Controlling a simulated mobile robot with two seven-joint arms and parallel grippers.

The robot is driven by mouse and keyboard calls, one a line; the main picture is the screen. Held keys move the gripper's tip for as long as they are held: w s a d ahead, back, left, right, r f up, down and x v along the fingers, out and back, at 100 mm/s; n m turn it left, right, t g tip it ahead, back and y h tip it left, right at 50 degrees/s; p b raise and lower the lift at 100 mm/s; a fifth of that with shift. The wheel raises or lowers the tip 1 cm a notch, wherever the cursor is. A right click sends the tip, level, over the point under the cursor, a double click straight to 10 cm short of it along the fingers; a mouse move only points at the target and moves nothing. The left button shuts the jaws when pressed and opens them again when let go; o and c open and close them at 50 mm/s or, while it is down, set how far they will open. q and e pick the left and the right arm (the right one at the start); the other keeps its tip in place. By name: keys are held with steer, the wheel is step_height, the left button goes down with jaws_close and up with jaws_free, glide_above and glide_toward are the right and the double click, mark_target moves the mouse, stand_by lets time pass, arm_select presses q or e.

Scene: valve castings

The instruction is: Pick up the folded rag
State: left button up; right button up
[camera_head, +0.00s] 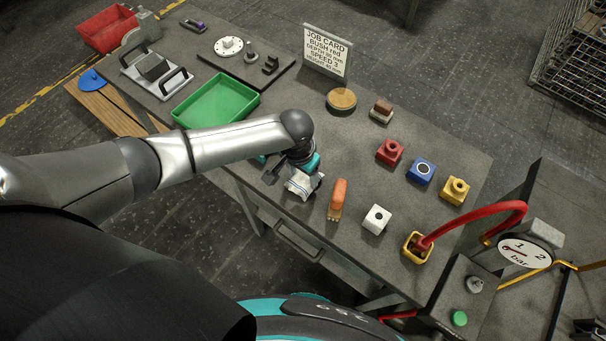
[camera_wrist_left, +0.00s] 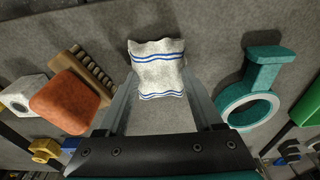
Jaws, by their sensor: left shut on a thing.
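The folded rag (camera_head: 303,182) is white with blue stripes and sits near the front edge of the grey workbench, under my left gripper (camera_head: 292,172). In the left wrist view the rag (camera_wrist_left: 158,70) lies between the two fingers of my left gripper (camera_wrist_left: 162,108), which are shut on it. Its near part is between the fingers and its far part sticks out beyond them. I cannot tell whether it touches the bench. My right gripper is not in view.
An orange-handled brush (camera_head: 338,198) and a white block (camera_head: 376,219) stand to the right of the rag. A teal ring-shaped part (camera_wrist_left: 252,100) is close by in the wrist view. A green tray (camera_head: 215,103) is behind my arm. Bare bench lies behind the rag.

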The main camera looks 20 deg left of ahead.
mark_target(303, 178)
arm_select(q)
step_height(303, 178, up, 20)
steer(key=p, duration=0.4)
steer(key=shift+f, duration=0.2)
